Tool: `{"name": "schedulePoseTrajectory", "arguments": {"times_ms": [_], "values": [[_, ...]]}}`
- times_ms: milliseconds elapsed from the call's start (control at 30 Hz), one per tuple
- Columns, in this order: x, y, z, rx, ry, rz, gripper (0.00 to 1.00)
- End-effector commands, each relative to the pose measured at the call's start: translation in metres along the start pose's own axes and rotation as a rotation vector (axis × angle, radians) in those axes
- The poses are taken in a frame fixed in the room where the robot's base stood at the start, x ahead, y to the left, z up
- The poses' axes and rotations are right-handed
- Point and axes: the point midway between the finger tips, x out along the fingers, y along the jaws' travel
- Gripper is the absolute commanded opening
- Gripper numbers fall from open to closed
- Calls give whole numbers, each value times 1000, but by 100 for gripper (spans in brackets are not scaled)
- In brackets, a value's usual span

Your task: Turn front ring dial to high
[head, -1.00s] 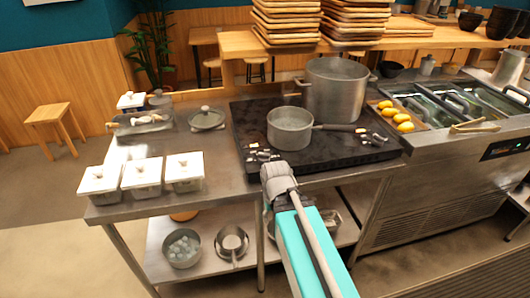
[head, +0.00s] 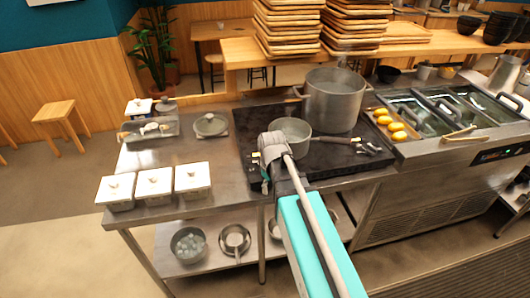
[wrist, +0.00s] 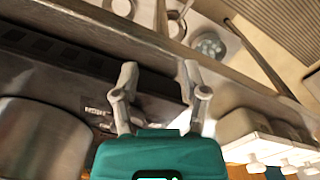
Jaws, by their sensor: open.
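The black cooktop (head: 243,140) sits on the steel counter, with a saucepan (head: 291,127) at its front and a tall stockpot (head: 335,98) behind. Small dials with light markings (head: 372,148) show at its front right. More markings (head: 256,156) show at its front left, beside my gripper (head: 265,172), which largely covers that corner. In the wrist view, my gripper (wrist: 158,76) is open, with its two fingers apart and nothing seen between them. Pale markings (wrist: 97,112) lie on the dark cooktop just left of the fingers. I cannot tell which dial is the front ring's or its setting.
White-lidded containers (head: 154,184) stand at the counter's front left, and they also show at the right of the wrist view (wrist: 262,138). The saucepan's handle (head: 335,139) points right across the cooktop. A lower shelf (head: 212,262) holds several pots.

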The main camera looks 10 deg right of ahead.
Motion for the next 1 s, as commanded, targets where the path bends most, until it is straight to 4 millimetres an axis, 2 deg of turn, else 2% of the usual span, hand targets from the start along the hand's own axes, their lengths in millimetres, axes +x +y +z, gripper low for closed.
{"name": "schedulePoseTrajectory", "arguments": {"times_ms": [33, 600, 800, 1000], "values": [[-21, 5, -8, -39, 0, 0, 57], [-128, 36, -64, -508, 0, 0, 57], [-151, 43, -77, -625, 0, 0, 57], [-158, 45, -82, -676, 0, 0, 57]]}}
